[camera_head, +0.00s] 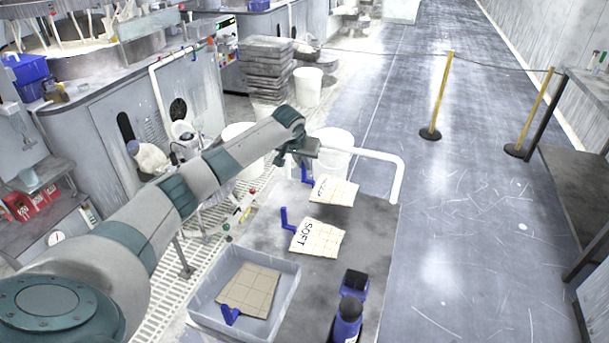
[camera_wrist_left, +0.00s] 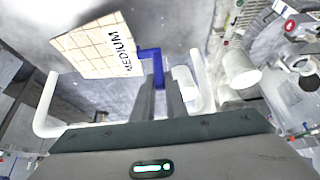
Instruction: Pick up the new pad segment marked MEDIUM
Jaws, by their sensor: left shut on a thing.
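The pad segment marked MEDIUM (camera_wrist_left: 92,48) is a cream, gridded sheet with a blue tab handle (camera_wrist_left: 152,62) on its edge. In the head view this segment (camera_head: 336,191) shows at the far end of the grey cart top, its lettering partly legible. My left gripper (camera_head: 300,163) is at its blue tab. In the wrist view the left gripper's fingers (camera_wrist_left: 161,95) are shut on that tab. I cannot tell whether the sheet is raised or resting. A similar segment marked SOFT (camera_head: 318,238) lies nearer on the cart, with its own blue tab (camera_head: 287,219). My right gripper is not in view.
A grey tray (camera_head: 292,290) on the cart holds a brown gridded pad (camera_head: 249,289) with a blue tab. A blue bottle (camera_head: 347,322) and a dark blue-sided block (camera_head: 354,282) stand to its right. White rail (camera_head: 398,178) bounds the cart's far end.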

